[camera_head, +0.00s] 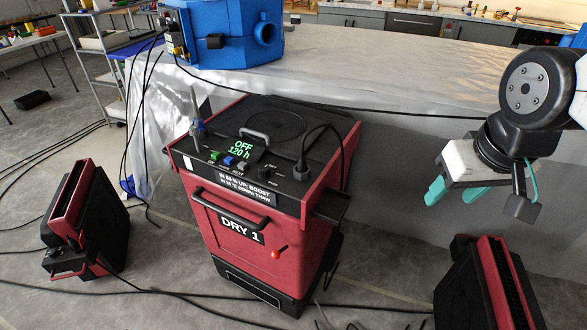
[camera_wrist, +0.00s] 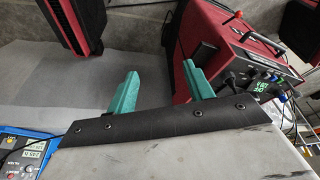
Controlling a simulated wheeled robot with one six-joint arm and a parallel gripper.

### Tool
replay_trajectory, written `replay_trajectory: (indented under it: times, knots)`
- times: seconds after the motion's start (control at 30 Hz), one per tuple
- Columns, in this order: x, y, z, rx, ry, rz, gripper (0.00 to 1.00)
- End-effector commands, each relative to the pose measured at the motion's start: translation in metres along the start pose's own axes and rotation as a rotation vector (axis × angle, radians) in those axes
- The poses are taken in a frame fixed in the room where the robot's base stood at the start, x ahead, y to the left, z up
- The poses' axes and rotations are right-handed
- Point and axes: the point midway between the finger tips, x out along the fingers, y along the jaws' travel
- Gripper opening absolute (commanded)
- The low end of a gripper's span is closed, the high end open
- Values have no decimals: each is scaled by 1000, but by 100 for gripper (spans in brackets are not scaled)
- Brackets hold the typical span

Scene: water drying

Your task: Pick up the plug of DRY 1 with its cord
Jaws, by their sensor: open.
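DRY 1 (camera_head: 241,256) is a red and black dryer cabinet in the middle of the head view. Its display reads OFF and 120 h. A black plug (camera_head: 301,167) stands on the right of its control panel, with a black cord (camera_head: 325,127) looping up from it and down the cabinet's right side. The plug also shows dark and small in the wrist view (camera_wrist: 229,79), right of the fingers. My gripper (camera_head: 449,187), with teal fingers, is open and empty, up to the right of DRY 1 and apart from it. In the wrist view the gripper (camera_wrist: 160,75) has nothing between its fingers.
Red and black blowers stand left (camera_head: 86,218) and right (camera_head: 490,285) of DRY 1. A blue machine (camera_head: 225,35) rests on the sheet-covered table (camera_head: 370,65) behind. A handle (camera_head: 254,135) rises from DRY 1's top. Loose cords lie on the floor.

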Motion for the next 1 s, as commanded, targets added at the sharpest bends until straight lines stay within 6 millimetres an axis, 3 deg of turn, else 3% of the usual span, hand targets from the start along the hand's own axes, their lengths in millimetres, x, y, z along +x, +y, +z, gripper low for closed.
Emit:
replay_trajectory:
  times: [0.03, 0.2, 0.4, 0.6, 0.7, 1.0]
  knots:
    - [20, -9, -21, -29, 43, -10, 52]
    - [78, -49, -94, -114, 274, -54, 52]
    - [136, -110, -150, -199, 547, -132, 52]
    - [170, -163, -169, -256, 773, -212, 52]
    - [178, -179, -170, -270, 846, -241, 52]
    - [192, -196, -183, -278, 916, -266, 52]
